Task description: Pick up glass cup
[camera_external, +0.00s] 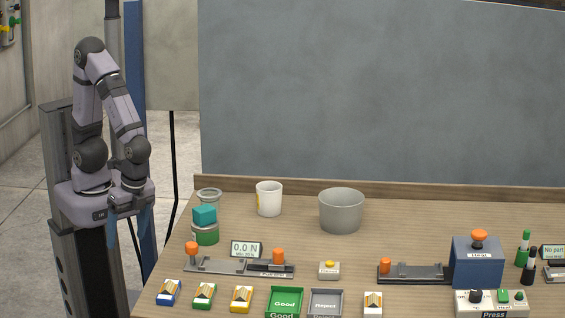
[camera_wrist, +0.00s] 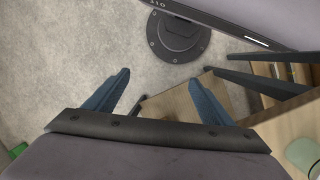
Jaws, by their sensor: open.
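The glass cup (camera_external: 209,193) appears to be the clear, rimmed vessel near the table's back left corner. It stands behind a green-and-white can (camera_external: 205,236) with a teal block (camera_external: 204,215) on it, which hides its lower part. My gripper (camera_external: 127,232) is open and empty, pointing down beyond the table's left edge, well left of the cup. In the wrist view, the two blue fingers (camera_wrist: 158,77) are spread apart over the floor. A pale green rounded thing (camera_wrist: 303,151) is cut off at the right; I cannot tell what it is.
A white mug (camera_external: 269,199) and a grey bucket (camera_external: 341,211) stand right of the cup. An orange-knobbed rail fixture (camera_external: 235,266) lies in front, with a force display (camera_external: 246,248). Small boxes and trays line the front. The middle of the table (camera_external: 400,232) is fairly clear.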

